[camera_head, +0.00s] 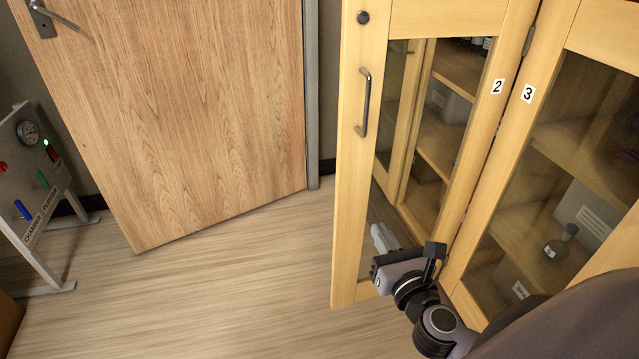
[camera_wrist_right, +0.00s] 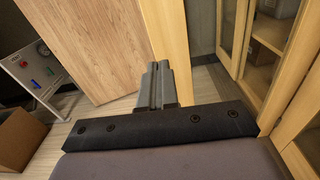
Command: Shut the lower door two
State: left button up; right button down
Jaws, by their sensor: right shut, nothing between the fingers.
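Lower door two is a pale wood-framed glass door (camera_head: 350,200) with a handle (camera_head: 364,103) on its free side and a "2" label (camera_head: 497,87) near its hinge side. It stands open, with shelves seen through its glass. My right gripper (camera_head: 383,238) is shut and empty, low by the door, with its fingers overlapping the lower glass area. In the wrist view the shut fingers (camera_wrist_right: 158,86) point toward a wooden door stile (camera_wrist_right: 168,35). I cannot tell whether they touch it. My left gripper is not in view.
Door three (camera_head: 570,150), with a "3" label, is to the right, glassware behind it. A large wooden room door (camera_head: 190,110) stands at the back left. A gauge panel (camera_head: 40,170) is at the far left. The floor (camera_head: 220,280) between is clear.

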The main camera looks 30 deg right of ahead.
jog(key=w, duration=0.1)
jog(key=b, duration=0.2)
send_near(347, 178)
jog(key=shift+n, duration=0.4)
jog(key=x, duration=0.7)
